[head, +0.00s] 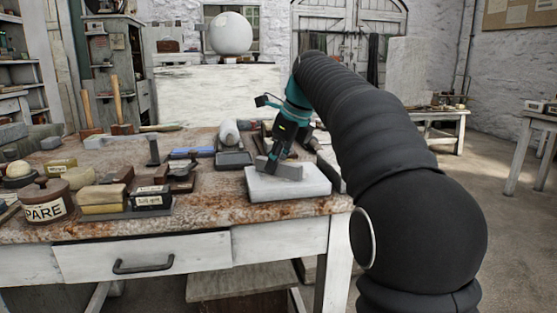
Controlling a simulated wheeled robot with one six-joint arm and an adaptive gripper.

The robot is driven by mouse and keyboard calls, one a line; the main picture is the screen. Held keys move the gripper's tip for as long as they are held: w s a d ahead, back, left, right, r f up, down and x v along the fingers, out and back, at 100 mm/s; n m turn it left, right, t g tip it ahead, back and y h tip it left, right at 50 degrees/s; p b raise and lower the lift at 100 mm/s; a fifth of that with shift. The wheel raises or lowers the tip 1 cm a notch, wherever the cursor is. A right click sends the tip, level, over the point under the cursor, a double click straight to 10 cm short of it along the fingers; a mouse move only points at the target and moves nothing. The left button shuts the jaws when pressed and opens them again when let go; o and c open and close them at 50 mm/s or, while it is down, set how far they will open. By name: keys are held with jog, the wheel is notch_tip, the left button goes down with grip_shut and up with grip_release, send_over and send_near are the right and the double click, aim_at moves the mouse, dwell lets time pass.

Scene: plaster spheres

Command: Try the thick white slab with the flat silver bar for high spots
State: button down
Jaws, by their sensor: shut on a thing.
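The thick white slab (308,187) lies flat near the right end of the rusty-topped workbench. My gripper (273,162) points down over the slab's back left part and is shut on the flat silver bar (289,172). The bar is at or just above the slab's top face; I cannot tell whether they touch. The gripper's fingers cover part of the bar. The slab's front and right top are bare.
The workbench (215,213) is crowded at left with a brown lidded pot (46,203), several blocks and boxes, and two wooden-handled mallets (118,103). A white sphere (230,33) is further back.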

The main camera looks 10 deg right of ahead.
aim_at(293, 165)
jog(key=shift+s+d, duration=1.55)
jog(key=shift+d, duration=0.05)
jog(key=shift+w+a+r+p, duration=0.1)
jog(key=shift+w+a+p, duration=0.4)
jog(key=shift+w+a, duration=1.05)
jog(key=shift+a, duration=0.05)
jog(key=shift+s+d, duration=1.55)
jog(key=shift+d, duration=0.05)
